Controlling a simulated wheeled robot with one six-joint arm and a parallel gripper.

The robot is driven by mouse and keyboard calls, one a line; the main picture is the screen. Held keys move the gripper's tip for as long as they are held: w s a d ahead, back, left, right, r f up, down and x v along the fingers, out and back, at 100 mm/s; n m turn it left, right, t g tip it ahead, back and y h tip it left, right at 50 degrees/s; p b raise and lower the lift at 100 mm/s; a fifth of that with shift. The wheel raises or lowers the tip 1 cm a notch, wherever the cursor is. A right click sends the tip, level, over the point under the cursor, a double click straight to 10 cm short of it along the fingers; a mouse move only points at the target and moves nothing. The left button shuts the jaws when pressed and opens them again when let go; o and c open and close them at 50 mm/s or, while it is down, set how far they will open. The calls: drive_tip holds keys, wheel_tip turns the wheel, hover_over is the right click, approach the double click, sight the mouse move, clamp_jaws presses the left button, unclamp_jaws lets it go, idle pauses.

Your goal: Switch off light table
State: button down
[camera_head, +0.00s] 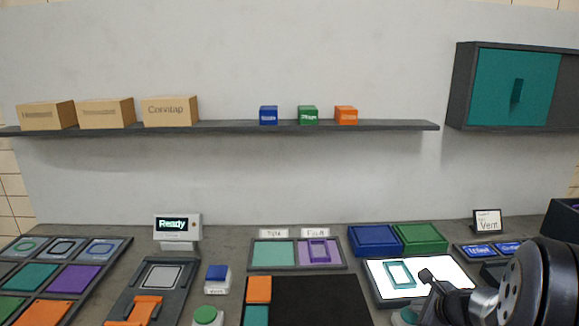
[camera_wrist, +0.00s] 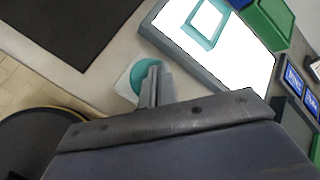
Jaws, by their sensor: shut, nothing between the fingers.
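The light table (camera_head: 440,270) is lit bright white in a grey frame, at the right of the counter; it also shows in the wrist view (camera_wrist: 240,52). A teal rectangular frame piece (camera_head: 389,270) lies on its lit surface. A round teal button (camera_wrist: 142,76) on a pale base sits beside the light table; in the head view it is mostly hidden at the bottom edge. My gripper (camera_wrist: 156,88) is shut and empty, its fingertips overlapping the button in the wrist view. I cannot tell whether they touch it. My gripper also shows over the light table's front in the head view (camera_head: 428,277).
Blue (camera_head: 375,239) and green (camera_head: 421,237) trays stand behind the light table. A dark mat (camera_head: 315,300) lies to the left. A shelf (camera_head: 230,126) hangs above.

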sight(416, 317)
drive_tip(key=shift+f, duration=0.15)
idle(0.3)
drive_tip(key=shift+f+b, duration=0.3)
drive_tip(key=shift+b, duration=0.2)
drive_tip(key=shift+f+b, duration=0.3)
drive_tip(key=shift+f, duration=0.05)
drive_tip(key=shift+r, duration=0.15)
drive_tip(key=shift+r+p, duration=0.65)
wheel_tip(416, 317, up, 6)
drive_tip(key=p, duration=0.5)
drive_tip(key=shift+r, duration=0.1)
drive_tip(key=shift+f, duration=0.2)
